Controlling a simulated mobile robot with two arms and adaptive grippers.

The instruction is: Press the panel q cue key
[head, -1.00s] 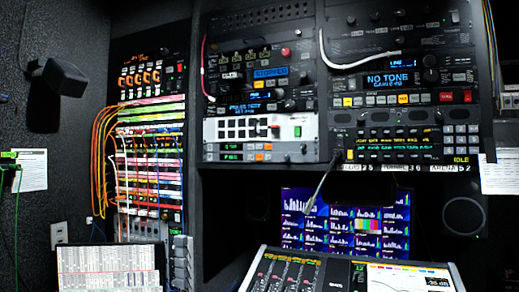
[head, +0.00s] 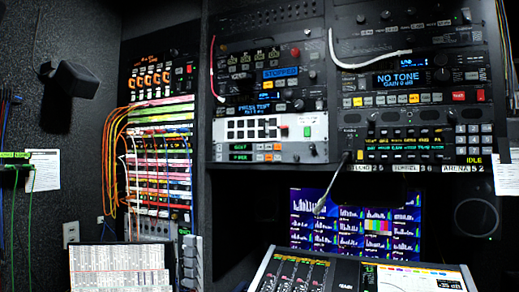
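A panel with rows of dark keys and small lit green and yellow labels (head: 405,144) sits at the lower right of the rack. A pale number keypad (head: 473,141) is on its right side, with "IDLE" and "ARENA 52" below. The key labels are too small to read, so I cannot tell which key is the q cue key. Neither of my grippers is in view, and nothing of mine touches the panel.
A mixing console (head: 365,275) stands below. Orange cables (head: 112,160) hang from the patch bay at left. A white cable (head: 350,60) loops above the panel. The space before the panel looks clear.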

